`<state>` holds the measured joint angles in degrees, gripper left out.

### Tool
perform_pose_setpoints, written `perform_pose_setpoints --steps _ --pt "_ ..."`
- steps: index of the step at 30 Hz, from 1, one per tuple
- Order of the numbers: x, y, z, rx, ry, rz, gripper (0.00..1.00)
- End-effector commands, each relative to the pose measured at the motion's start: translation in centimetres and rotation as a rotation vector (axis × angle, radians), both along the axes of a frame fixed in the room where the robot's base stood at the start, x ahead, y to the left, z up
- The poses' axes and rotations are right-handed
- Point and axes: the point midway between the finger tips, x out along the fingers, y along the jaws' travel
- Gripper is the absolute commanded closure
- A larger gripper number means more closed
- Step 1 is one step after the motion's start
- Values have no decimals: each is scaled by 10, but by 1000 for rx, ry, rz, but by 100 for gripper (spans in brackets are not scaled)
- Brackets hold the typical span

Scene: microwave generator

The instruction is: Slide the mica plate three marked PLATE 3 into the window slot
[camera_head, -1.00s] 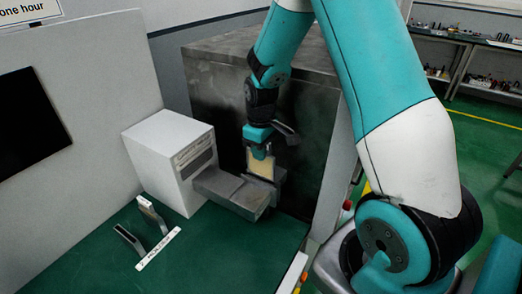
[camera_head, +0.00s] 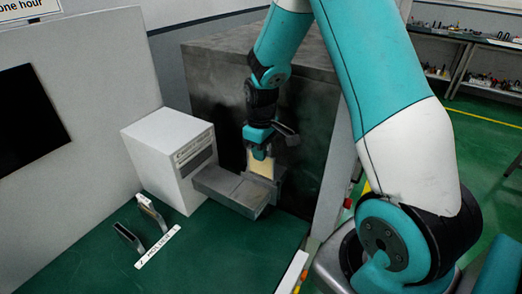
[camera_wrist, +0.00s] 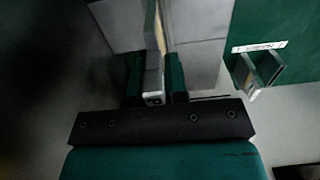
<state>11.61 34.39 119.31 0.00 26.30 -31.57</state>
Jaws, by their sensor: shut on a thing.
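My gripper (camera_head: 262,153) is shut on a thin cream plate (camera_head: 260,168), held upright at the grey waveguide (camera_head: 228,189). The plate's lower edge is hidden or merges with the grey metal, so I cannot tell how far it sits in the window slot. No PLATE 3 mark is readable. In the wrist view, the plate (camera_wrist: 152,35) shows nearly edge-on, with its grey holder end between my two dark green fingers (camera_wrist: 154,80). Grey metal surfaces lie on both sides of it.
A white box (camera_head: 165,150) stands left of the waveguide, and a large dark cabinet (camera_head: 215,95) stands behind. Other upright plates (camera_head: 150,212) stand in a rack by a white label strip (camera_head: 158,248). The front of the green bench (camera_head: 225,255) is clear.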

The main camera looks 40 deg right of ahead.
Motion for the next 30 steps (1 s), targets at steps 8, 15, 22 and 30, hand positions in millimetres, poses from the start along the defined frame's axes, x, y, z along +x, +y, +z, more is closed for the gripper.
perform_pose_setpoints --steps 8,15,22,30 --pt "0 0 -6 0 0 0 100" --pt "0 0 -11 0 0 0 100" --pt "0 0 -16 0 0 0 100" --pt "0 0 -21 0 0 0 100"
